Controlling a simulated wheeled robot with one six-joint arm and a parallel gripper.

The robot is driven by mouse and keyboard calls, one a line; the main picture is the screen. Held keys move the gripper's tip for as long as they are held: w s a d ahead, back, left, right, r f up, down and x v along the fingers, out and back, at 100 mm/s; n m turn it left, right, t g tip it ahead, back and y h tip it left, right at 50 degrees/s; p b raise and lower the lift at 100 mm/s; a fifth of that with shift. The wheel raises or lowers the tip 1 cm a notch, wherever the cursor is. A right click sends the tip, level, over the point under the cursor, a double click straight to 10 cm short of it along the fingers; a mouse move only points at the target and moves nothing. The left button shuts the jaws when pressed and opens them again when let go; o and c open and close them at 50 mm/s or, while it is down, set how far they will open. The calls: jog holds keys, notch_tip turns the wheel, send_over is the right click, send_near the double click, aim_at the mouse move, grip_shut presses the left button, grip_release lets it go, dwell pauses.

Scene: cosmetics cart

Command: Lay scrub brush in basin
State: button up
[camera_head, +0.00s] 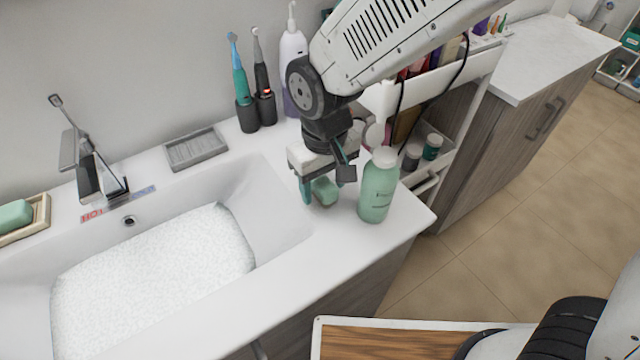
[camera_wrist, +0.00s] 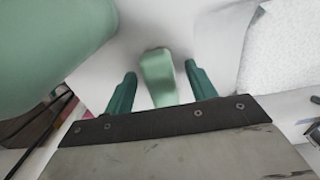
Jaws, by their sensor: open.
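A small green block, which looks like the scrub brush (camera_head: 325,192), is on the white counter to the right of the basin. In the wrist view the brush (camera_wrist: 158,80) lies between the two green fingers, with a gap on each side. My gripper (camera_head: 322,182) is open and pointed down over it; it also shows in the wrist view (camera_wrist: 160,70). The white basin (camera_head: 270,207) is left of my gripper and holds white foam (camera_head: 150,285). Part of the brush is hidden by my gripper in the head view.
A green bottle (camera_head: 378,187) stands close on the right of my gripper. Electric toothbrushes (camera_head: 241,85) and a white pump bottle (camera_head: 292,60) stand behind. A grey soap tray (camera_head: 196,150), a faucet (camera_head: 95,175) and a green soap bar (camera_head: 14,216) are along the back.

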jog(key=c, duration=1.2)
jog(key=shift+o, duration=0.2)
jog(key=shift+r, duration=0.15)
